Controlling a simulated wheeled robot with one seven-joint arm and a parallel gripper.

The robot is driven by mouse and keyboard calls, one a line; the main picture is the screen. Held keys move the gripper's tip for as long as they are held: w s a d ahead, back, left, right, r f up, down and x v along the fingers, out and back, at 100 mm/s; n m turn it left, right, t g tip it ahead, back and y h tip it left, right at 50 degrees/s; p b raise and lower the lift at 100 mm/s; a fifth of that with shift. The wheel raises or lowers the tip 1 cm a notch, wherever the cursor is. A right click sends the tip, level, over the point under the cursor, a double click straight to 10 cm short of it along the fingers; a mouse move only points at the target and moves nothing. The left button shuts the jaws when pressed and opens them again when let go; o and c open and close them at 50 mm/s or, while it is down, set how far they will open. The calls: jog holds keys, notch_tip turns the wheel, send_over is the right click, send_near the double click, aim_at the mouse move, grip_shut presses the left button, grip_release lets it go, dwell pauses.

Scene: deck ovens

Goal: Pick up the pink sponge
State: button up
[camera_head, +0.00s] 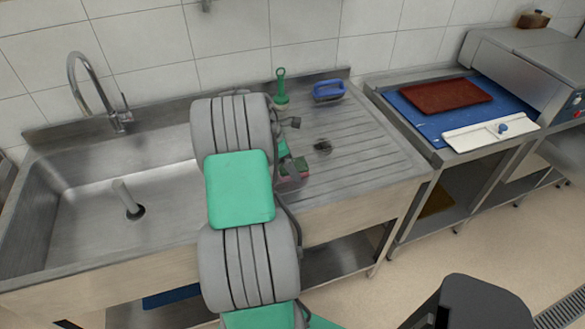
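A green brush (281,88) and a blue-handled brush (328,91) are at the drainboard's back. The sink basin (85,215) and tap (92,85) are left. Red (446,95) and white (490,135) boards lie right.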

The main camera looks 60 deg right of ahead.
jog(key=shift+c, duration=0.4)
jog(key=c, duration=1.3)
